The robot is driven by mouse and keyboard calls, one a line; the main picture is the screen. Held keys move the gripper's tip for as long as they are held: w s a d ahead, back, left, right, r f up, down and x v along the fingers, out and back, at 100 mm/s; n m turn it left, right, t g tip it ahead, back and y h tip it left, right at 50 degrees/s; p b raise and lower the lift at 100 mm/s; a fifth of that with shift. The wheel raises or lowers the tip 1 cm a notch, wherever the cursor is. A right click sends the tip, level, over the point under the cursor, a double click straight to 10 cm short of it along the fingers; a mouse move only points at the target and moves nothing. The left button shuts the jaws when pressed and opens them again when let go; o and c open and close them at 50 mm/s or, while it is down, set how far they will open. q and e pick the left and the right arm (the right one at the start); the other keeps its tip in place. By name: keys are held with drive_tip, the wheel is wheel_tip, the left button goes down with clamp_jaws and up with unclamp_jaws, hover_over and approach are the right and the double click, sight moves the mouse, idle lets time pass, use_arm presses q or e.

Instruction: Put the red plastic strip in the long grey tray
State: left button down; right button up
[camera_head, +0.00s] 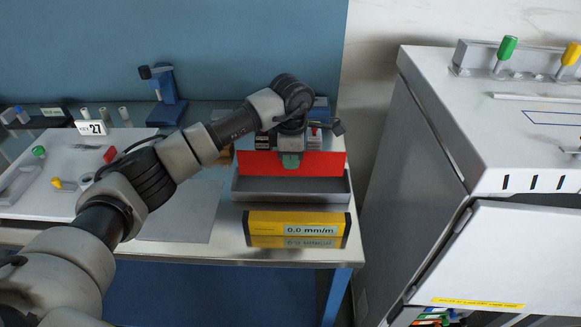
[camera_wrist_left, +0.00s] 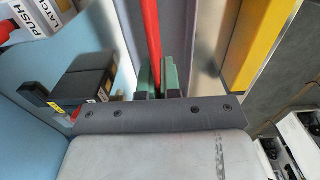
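The red plastic strip (camera_head: 322,163) stands upright on its long edge in the head view, at the long grey tray (camera_head: 290,190). Its lower edge lines up with the tray's inside; I cannot tell whether it touches the tray floor. My left gripper (camera_head: 291,160) reaches down over the middle of the strip, with a green fingertip against its front face. In the left wrist view the strip (camera_wrist_left: 151,35) runs edge-on between the two green fingers (camera_wrist_left: 155,78), which close on it. The tray (camera_wrist_left: 202,60) shows beside it there. My right gripper is not in view.
A yellow and black display reading 0.0 mm/m (camera_head: 297,229) stands in front of the tray. A large grey cabinet (camera_head: 410,180) rises on the right. A white machine plate (camera_head: 75,170) lies left on the bench, and a blue stand (camera_head: 168,100) is behind.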

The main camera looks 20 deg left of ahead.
sight(291, 175)
use_arm(q)
wheel_tip(291, 175, down, 4)
drive_tip(key=shift+f+p, duration=0.1)
drive_tip(key=shift+p, duration=0.5)
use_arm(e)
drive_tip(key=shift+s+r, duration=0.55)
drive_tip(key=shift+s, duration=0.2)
use_arm(q)
drive_tip(key=shift+f, duration=0.1)
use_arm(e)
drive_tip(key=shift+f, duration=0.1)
use_arm(q)
drive_tip(key=c, duration=1.7)
unclamp_jaws()
drive_tip(key=shift+c, duration=0.2)
drive_tip(key=o, duration=0.4)
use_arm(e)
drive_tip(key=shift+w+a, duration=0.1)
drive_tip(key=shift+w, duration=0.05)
